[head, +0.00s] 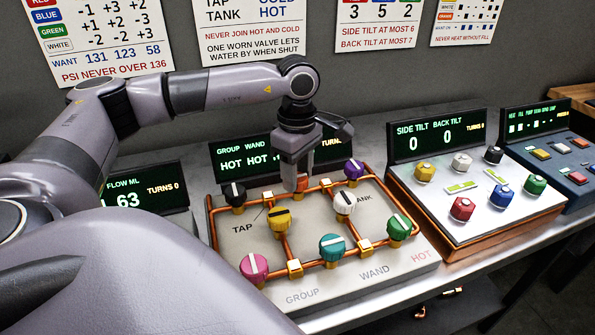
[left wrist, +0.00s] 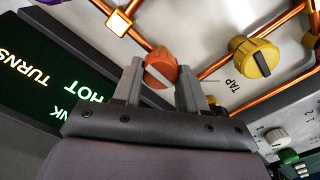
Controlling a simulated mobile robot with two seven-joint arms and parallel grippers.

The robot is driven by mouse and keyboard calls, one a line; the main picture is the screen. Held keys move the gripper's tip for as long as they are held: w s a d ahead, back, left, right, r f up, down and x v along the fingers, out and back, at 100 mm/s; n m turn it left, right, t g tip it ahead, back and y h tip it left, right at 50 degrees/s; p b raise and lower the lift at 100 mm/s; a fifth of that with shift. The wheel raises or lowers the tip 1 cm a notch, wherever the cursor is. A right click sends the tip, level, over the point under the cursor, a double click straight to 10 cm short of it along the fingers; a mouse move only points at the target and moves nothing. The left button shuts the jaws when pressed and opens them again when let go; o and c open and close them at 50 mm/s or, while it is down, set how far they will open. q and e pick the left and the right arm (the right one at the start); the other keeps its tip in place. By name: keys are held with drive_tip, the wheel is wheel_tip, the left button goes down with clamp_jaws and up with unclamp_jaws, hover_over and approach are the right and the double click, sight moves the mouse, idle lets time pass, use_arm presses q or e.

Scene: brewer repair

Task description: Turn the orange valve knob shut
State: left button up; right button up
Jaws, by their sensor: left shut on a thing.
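The orange valve knob (left wrist: 160,66) sits between the two fingers of my left gripper (left wrist: 160,88) in the left wrist view. A pale stripe crosses its face at a slant. In the head view the orange knob (head: 302,183) shows only in part at the back of the valve panel (head: 300,283), mostly hidden by my left gripper (head: 298,183). That gripper points down over the knob and is shut on it. My right gripper is in neither view.
Close around are the yellow knob (head: 278,220), white knob (head: 344,203), purple knob (head: 353,169) and black knob (head: 235,194). Copper pipes (head: 215,228) link the knobs. A lit display (head: 232,160) stands just behind, and a tilt panel (head: 470,190) stands to the right.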

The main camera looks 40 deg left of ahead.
use_arm(q)
drive_tip(key=shift+n, duration=0.3)
drive_tip(key=n, duration=0.3)
drive_tip(key=shift+n+b, duration=0.4)
drive_tip(key=n, duration=0.4)
drive_tip(key=shift+n, duration=0.3)
drive_tip(key=n, duration=0.4)
drive_tip(key=shift+r, duration=0.1)
drive_tip(key=n, duration=0.4)
drive_tip(key=shift+n, duration=0.3)
drive_tip(key=shift+n, duration=0.3)
drive_tip(key=o, duration=1.1)
drive_tip(key=shift+c, duration=0.2)
